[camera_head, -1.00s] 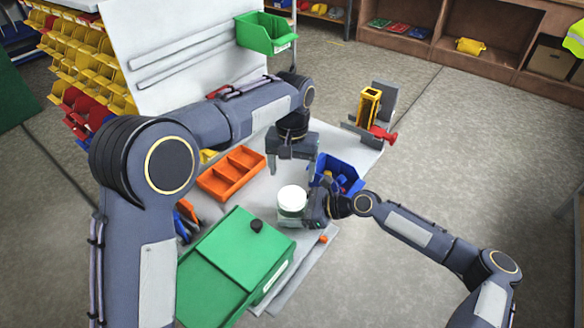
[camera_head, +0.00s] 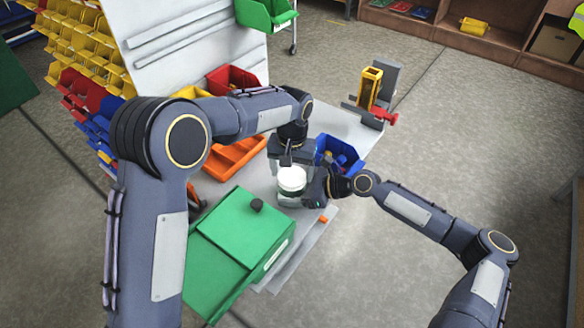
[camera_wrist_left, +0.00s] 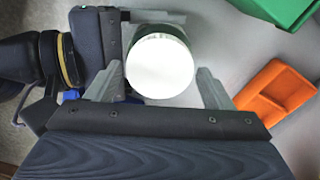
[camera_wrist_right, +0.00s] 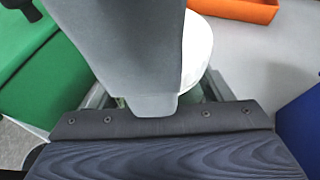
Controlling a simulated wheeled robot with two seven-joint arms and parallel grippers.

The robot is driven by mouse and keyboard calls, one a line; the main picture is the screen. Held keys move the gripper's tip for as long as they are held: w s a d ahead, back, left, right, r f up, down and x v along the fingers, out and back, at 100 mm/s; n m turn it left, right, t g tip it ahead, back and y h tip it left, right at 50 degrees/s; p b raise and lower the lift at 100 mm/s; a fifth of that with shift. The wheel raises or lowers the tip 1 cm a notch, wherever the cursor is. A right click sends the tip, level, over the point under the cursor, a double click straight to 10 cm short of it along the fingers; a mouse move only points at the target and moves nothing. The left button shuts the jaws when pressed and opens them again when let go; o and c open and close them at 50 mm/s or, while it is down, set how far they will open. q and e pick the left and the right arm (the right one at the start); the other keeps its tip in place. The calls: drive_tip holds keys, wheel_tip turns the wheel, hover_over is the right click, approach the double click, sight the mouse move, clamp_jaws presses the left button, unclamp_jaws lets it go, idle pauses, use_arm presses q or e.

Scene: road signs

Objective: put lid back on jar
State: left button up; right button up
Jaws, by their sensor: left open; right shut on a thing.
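The jar (camera_head: 289,200) stands upright on the grey table, with the white round lid (camera_head: 292,178) at its top. Whether the lid is seated or loose cannot be told. The lid also shows in the left wrist view (camera_wrist_left: 160,70) and, partly hidden, in the right wrist view (camera_wrist_right: 197,55). My left gripper (camera_head: 290,168) is open over the jar top, with its fingers on either side of the lid and gaps visible. My right gripper (camera_head: 308,192) is shut on the jar from the right. Its fingers are partly hidden in the right wrist view by my left gripper.
A green box (camera_head: 240,235) with a dark knob stands close at front left. An orange divided tray (camera_head: 232,160) lies behind left, and a blue bin (camera_head: 338,153) behind right. A small orange piece (camera_head: 323,219) lies near the table's right edge.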

use_arm(q)
drive_tip(key=c, duration=0.8)
drive_tip(key=o, duration=1.1)
drive_tip(key=shift+o, duration=0.2)
drive_tip(key=shift+d+r, duration=0.1)
drive_tip(key=shift+r, duration=0.05)
wheel_tip(320, 180, up, 12)
use_arm(e)
drive_tip(key=o, duration=2)
drive_tip(key=shift+c, duration=0.2)
